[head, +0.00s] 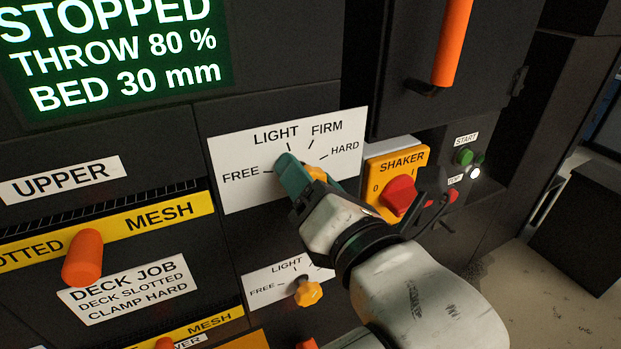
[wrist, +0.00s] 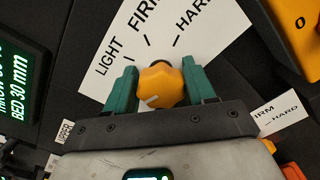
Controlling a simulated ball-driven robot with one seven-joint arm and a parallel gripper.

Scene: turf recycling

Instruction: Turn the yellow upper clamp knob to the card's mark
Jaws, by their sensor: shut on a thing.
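The yellow upper clamp knob (head: 317,173) sits on a white dial plate (head: 232,195) marked FREE, LIGHT, FIRM and HARD. My gripper (head: 302,168) is shut on this knob, and its green fingers hide part of it in the head view. In the wrist view the knob (wrist: 158,84) is between the two fingers (wrist: 160,88). A short white line shows on its lower left, on the side away from HARD; I cannot tell exactly which label it meets. The job card (head: 131,289) reads DECK SLOTTED, CLAMP HARD.
A lower yellow clamp knob (head: 308,292) is below my gripper. A red SHAKER switch (head: 399,195) on a yellow plate is close to the right of my wrist. Orange handles stand out at left (head: 83,257) and top right (head: 452,43). The screen (head: 118,60) reads STOPPED.

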